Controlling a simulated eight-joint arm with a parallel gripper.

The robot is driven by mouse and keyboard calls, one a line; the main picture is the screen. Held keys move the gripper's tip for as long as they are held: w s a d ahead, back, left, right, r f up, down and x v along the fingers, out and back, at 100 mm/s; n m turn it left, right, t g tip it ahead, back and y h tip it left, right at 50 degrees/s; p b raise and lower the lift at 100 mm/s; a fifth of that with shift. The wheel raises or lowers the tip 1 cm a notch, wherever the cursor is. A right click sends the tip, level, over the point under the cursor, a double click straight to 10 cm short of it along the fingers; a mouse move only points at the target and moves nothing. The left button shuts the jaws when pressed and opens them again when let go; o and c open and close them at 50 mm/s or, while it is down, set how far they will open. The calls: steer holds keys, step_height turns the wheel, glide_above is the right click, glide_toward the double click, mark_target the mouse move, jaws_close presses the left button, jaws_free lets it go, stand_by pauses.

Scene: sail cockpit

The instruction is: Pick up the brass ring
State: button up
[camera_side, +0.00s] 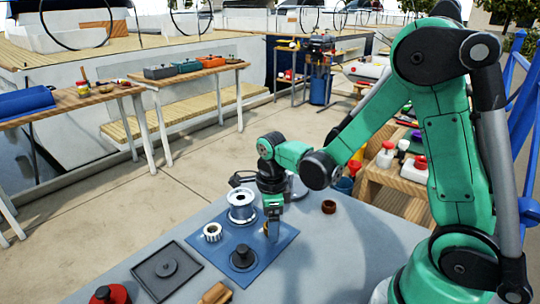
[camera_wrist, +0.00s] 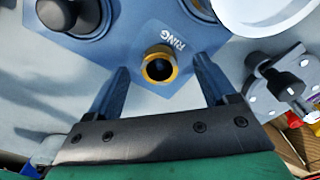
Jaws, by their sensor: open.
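The brass ring (camera_wrist: 160,66) shows in the wrist view as a small yellow ring with a dark centre. It is on the blue mat (camera_wrist: 160,96), beside the printed word RING. My gripper (camera_wrist: 163,72) is open, with one finger on each side of the ring in the picture and visible gaps between. In the side view my gripper (camera_side: 272,232) points down over the right part of the blue mat (camera_side: 270,262). It largely hides the ring there. I cannot tell the exact height of the fingertips above the mat.
A brown ring (camera_side: 328,206) lies on the grey table to the right. A dark tray (camera_side: 166,270) is at front left.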

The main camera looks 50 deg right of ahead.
steer(key=shift+f, duration=0.35)
jaws_close()
steer(key=shift+r, duration=0.1)
step_height(320, 180, up, 20)
stand_by(0.7)
steer(key=shift+r, duration=1.45)
steer(key=shift+f, duration=0.1)
